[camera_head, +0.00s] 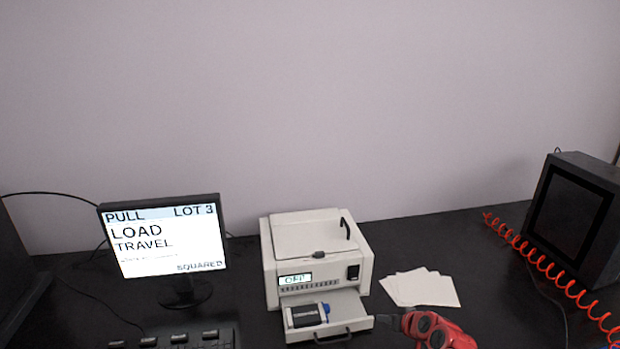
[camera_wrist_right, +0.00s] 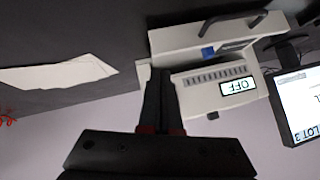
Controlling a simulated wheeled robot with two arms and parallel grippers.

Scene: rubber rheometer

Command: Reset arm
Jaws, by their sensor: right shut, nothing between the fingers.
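My right gripper (camera_head: 392,321) is in the lower middle of the head view, just right of the rheometer's open drawer. It is shut and empty, and its dark fingers (camera_wrist_right: 160,100) also show in the right wrist view. The white rheometer (camera_head: 315,255) stands on the black table with its lid down and its display (camera_head: 295,279) reading OFF. Its front drawer (camera_head: 352,304) is pulled out and holds a dark block with a blue part (camera_head: 306,315). I cannot tell whether the fingertips touch the drawer. My left gripper is not in view.
A monitor (camera_head: 165,240) at left reads PULL LOT 3, LOAD TRAVEL. White sheets (camera_head: 422,288) lie right of the rheometer. A red coiled cord (camera_head: 545,265) and a dark screen unit (camera_head: 575,215) are at far right. Several small dark items (camera_head: 178,339) sit at front left.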

